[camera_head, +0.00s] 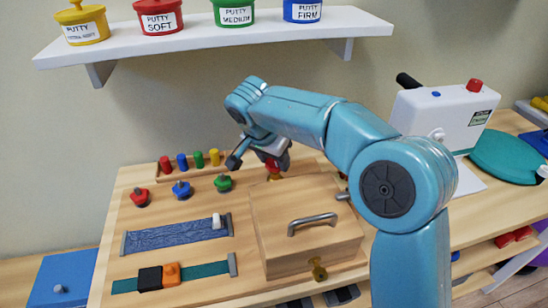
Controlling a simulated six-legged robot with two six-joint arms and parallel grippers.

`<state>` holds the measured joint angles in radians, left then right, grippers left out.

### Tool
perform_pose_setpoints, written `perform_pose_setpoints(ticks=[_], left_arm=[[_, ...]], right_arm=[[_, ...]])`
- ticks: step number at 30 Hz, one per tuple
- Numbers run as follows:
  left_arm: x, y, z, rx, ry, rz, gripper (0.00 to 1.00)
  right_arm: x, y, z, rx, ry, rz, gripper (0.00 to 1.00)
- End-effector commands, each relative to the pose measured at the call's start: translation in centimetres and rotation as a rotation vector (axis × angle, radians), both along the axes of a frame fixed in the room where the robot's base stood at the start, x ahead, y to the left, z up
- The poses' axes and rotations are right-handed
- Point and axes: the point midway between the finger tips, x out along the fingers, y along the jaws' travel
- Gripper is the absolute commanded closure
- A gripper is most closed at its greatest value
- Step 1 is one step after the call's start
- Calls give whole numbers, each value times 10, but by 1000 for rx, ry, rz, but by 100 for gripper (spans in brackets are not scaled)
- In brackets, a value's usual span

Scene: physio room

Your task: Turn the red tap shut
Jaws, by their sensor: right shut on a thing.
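The red tap (273,166) is at the back of the wooden activity board, behind the wooden box. Only a small red part of it shows, with a bit of brass-coloured metal below; my gripper hides the rest, so I cannot tell how far it is turned. My right gripper (270,158) reaches down from above and is shut on the red tap. My left gripper is not in view.
The wooden box (270,223) with a metal handle stands just in front. Red (140,197), blue (181,189) and green (223,183) knobs and several coloured pegs are to the left. A shelf (215,38) with putty tubs hangs above. A white device (440,122) stands right.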

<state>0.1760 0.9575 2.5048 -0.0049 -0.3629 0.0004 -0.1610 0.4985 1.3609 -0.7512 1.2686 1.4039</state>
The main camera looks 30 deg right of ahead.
Motion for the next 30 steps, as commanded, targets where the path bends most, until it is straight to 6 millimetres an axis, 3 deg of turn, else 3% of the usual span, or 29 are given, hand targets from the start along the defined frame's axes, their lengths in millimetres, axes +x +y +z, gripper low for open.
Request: perform_pose_setpoints(ticks=[11,12,13,14,23,26,30], left_arm=[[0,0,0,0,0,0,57],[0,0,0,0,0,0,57],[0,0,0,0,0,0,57],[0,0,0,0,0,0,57],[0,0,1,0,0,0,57],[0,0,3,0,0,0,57],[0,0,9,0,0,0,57]], right_arm=[[0,0,0,1,-2,-6,81],[0,0,0,1,-2,-6,38],[0,0,0,1,-2,-6,28],[0,0,0,1,-2,-6,25],[0,1,2,1,-1,-4,25],[-1,4,12,1,-4,-3,25],[-7,14,40,2,-6,-3,25]])
